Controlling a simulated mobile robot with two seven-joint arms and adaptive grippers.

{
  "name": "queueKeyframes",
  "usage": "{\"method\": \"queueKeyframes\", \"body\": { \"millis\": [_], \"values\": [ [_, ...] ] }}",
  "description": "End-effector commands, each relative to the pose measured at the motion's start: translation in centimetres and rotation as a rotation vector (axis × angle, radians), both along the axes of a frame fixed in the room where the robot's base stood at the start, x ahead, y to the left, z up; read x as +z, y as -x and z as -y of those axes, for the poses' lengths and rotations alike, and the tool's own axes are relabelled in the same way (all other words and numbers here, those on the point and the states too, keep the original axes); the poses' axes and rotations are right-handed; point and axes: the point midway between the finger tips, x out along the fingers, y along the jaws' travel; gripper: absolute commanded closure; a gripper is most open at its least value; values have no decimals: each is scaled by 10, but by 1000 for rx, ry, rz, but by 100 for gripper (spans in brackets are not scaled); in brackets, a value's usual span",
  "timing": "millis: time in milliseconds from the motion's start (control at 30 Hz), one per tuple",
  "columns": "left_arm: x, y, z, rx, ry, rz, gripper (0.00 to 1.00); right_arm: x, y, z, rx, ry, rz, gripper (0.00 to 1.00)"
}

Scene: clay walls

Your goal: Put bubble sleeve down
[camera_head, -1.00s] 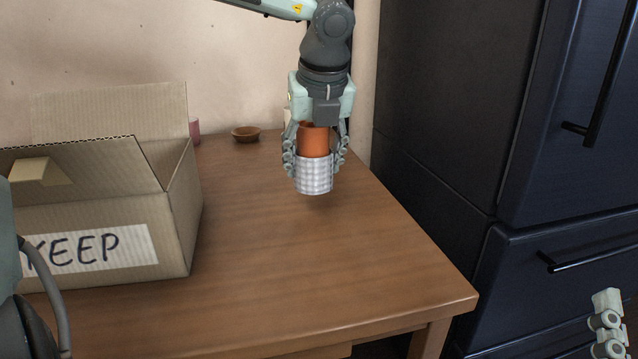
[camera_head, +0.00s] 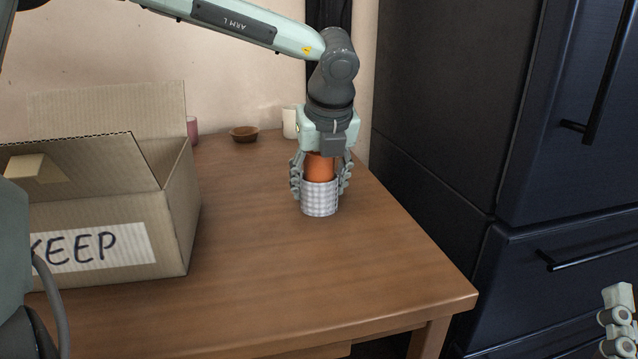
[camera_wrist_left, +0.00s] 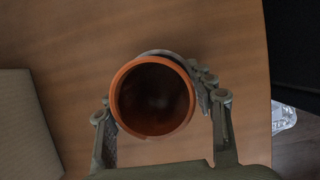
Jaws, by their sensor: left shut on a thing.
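The bubble sleeve (camera_head: 320,199) is a pale grey, bumpy wrap around the lower part of an orange cup (camera_head: 319,168). My left gripper (camera_head: 321,182) points down with its fingers shut on the sleeve from both sides. The sleeve is upright at the table's surface, and I cannot tell whether its base touches the wood. In the left wrist view the cup's round open mouth (camera_wrist_left: 152,97) faces me and looks empty, with a strip of sleeve behind its rim. Part of my right gripper (camera_head: 618,325) shows at the lower right edge.
The wooden table (camera_head: 270,260) is clear in front of the sleeve. An open cardboard box (camera_head: 183,210) marked KEEP stands at left. A small brown bowl (camera_head: 244,134), a white cup (camera_head: 290,122) and a pink object (camera_head: 193,130) stand at the back. A dark fridge (camera_head: 450,110) is at right.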

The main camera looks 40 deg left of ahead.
Motion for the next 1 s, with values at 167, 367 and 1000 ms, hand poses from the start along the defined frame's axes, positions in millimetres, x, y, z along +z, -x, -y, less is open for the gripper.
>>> {"method": "queueKeyframes", "body": {
  "millis": [167,367,1000],
  "values": [
    [0,0,0,0,0,0,28,3,0,1,-3,-4,16,60],
    [0,0,0,0,0,0,26,2,0,1,-3,-2,12,60],
    [80,19,23,0,-3,4,26,-11,-7,-6,9,36,-106,60]
  ]
}}
